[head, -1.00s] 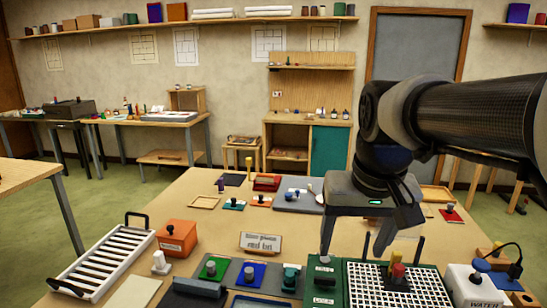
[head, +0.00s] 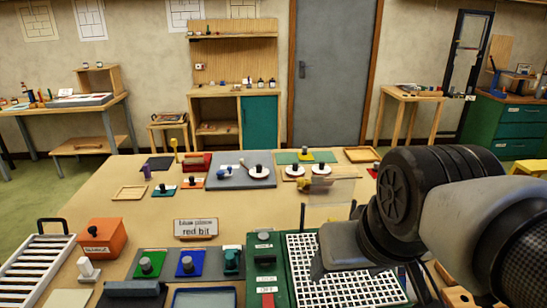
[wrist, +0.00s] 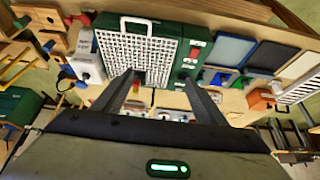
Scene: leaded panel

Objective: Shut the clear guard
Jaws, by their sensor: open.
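The clear guard (head: 333,191) is a see-through panel raised on dark posts at the back of the green grinder (head: 266,243), which has a white grid top (head: 300,252). The guard stands up and open, beyond my gripper. My gripper (head: 355,268) is open and empty, over the grid, and hides part of it. In the wrist view my fingers (wrist: 160,82) are apart, with the grid (wrist: 135,57) and the green grinder body (wrist: 188,45) beyond them. I cannot make out the guard clearly in the wrist view.
A sign (head: 196,229), an orange box (head: 101,238) and a slotted rack (head: 38,268) stand to the left. Green (head: 147,264) and blue (head: 186,264) glass pieces lie beside the grinder. The table's middle is fairly clear.

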